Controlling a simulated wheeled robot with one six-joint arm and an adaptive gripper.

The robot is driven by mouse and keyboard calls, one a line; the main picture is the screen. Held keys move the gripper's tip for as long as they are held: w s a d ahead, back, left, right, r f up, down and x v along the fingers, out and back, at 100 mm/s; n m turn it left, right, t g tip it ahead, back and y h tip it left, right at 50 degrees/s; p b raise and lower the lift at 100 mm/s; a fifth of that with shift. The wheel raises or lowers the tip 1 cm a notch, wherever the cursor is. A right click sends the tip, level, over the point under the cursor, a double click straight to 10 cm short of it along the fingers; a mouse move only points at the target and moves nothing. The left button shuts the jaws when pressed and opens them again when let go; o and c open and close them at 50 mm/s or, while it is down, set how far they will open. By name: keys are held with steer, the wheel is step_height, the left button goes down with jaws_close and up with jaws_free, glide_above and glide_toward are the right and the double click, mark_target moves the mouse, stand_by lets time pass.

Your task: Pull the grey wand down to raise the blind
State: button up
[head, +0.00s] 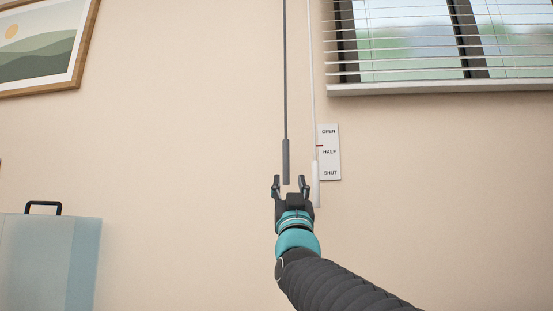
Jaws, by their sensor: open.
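The grey wand (286,162) hangs on a thin dark cord in front of the wall. My gripper (290,184) points up with its two fingers spread, just at the wand's lower end. The wand's tip appears between the fingers, nearer the left one; I cannot tell the depth between them. The gripper is open and holds nothing. The blind (430,50) with white slats hangs over the window at the upper right, with its bottom rail just above the sill.
A white wand (316,185) on a pale cord hangs close to the right of my gripper. Behind it is a sign (331,153) reading OPEN, HALF, SHUT, with a small red mark. A framed picture (42,45) and a pale blue case (48,262) are at the left.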

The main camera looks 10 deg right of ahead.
mark_target(286, 157)
steer(key=p+x, duration=0.4)
steer(key=x, duration=0.9)
steer(key=shift+p, duration=0.4)
jaws_close()
